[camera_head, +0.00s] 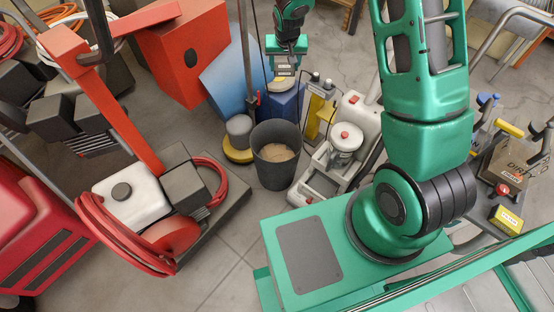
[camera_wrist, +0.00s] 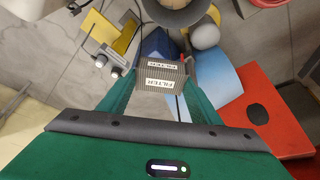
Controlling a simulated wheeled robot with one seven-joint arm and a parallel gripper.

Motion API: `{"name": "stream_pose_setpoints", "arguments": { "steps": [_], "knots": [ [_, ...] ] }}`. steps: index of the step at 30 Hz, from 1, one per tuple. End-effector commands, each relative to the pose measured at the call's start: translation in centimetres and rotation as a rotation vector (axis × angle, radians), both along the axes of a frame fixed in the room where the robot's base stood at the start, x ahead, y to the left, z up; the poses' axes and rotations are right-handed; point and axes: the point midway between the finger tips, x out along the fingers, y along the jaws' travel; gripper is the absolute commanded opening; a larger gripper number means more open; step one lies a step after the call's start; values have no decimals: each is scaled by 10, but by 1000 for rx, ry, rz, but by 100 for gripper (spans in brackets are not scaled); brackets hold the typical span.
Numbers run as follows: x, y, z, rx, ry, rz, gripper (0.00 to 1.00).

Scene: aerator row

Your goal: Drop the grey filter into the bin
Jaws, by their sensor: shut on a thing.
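My gripper (camera_head: 286,52) is near the top middle of the head view, at the end of my green arm. It is shut on the grey filter (camera_head: 284,71), a ribbed block with white FILTER labels. In the wrist view the filter (camera_wrist: 166,70) sits between my two green fingers. The bin (camera_head: 276,168) is a dark grey round bucket on the floor with tan, grainy material inside. The filter is held up, apart from the bin and beyond it in the head view. The bin (camera_wrist: 178,16) shows partly at the top of the wrist view.
A yellow-based floor machine (camera_head: 238,142) with an upright pole stands left of the bin. A white machine (camera_head: 330,175) stands close on its right. A blue block (camera_head: 284,103) is behind the bin. Red equipment (camera_head: 170,235) lies at left. Bare floor is in front.

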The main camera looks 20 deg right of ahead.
Motion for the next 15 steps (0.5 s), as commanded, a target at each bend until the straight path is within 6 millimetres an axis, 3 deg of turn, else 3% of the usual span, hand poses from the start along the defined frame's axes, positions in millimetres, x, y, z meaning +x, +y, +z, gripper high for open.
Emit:
{"name": "stream_pose_setpoints", "arguments": {
  "steps": [1, 15],
  "knots": [
    [-1, 4, -19, -1, 6, 6, 36],
    [-21, 37, -165, -1, 6, 62, 36]
  ]
}}
